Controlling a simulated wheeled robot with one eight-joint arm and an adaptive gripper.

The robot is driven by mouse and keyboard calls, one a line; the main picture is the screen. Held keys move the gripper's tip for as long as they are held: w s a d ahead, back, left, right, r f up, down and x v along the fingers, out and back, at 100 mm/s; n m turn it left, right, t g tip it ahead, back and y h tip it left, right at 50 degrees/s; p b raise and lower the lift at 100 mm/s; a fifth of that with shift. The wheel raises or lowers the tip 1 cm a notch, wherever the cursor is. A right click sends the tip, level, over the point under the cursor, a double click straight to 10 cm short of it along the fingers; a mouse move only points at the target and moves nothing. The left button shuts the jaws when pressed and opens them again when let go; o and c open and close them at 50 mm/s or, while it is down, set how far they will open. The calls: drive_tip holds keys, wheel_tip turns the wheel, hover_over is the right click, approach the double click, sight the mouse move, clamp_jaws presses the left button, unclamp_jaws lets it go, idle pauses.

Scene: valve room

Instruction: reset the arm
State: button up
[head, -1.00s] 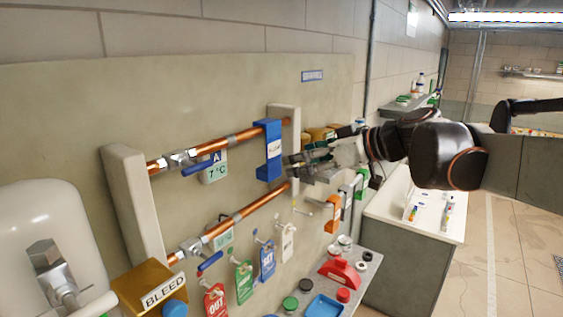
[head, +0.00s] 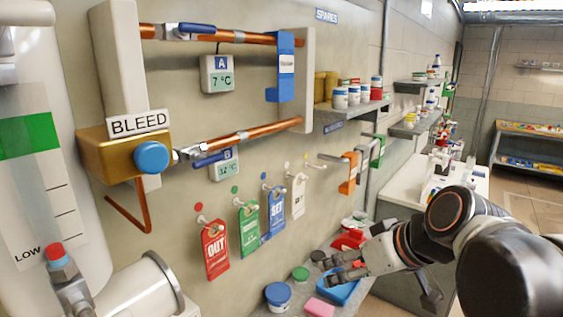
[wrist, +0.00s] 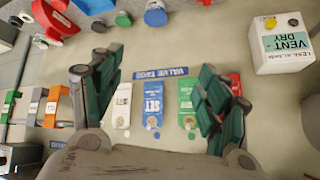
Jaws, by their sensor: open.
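My arm comes in from the right of the head view, folded low. My gripper (head: 335,271) is at its end, in front of the low shelf and below and right of the hanging tags. In the wrist view my gripper (wrist: 158,75) has its two green-padded fingers well apart, with nothing held between them. Past the fingers are the white tag (wrist: 121,106), the blue SET tag (wrist: 153,104) and the green tag (wrist: 187,100). A red tag (wrist: 235,84) is partly hidden behind the right finger.
The low shelf holds a blue tray (head: 338,292), a blue-lidded jar (head: 278,296) and a pink block (head: 319,308) near my gripper. Copper pipes, a BLEED box (head: 110,160) and orange clamp (head: 349,173) stick out from the wall. A white counter (head: 400,190) stands right. Floor is open far right.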

drive_tip(key=s+d+f+m+h+b, duration=0.1)
drive_tip(key=s+d+f+b, duration=0.1)
drive_tip(key=f, duration=0.5)
drive_tip(key=s+d+f+m+h+b, duration=0.1)
drive_tip(key=s+d+f+h+b, duration=0.1)
drive_tip(key=s+f+b, duration=0.2)
drive_tip(key=s+d+f+m+h+b, duration=0.1)
drive_tip(key=s+d+f+m+b, duration=0.1)
drive_tip(key=f+b, duration=0.5)
wheel_tip(320, 180, down, 5)
drive_tip(key=shift+s+d, duration=0.55)
drive_tip(key=shift+d, duration=0.05)
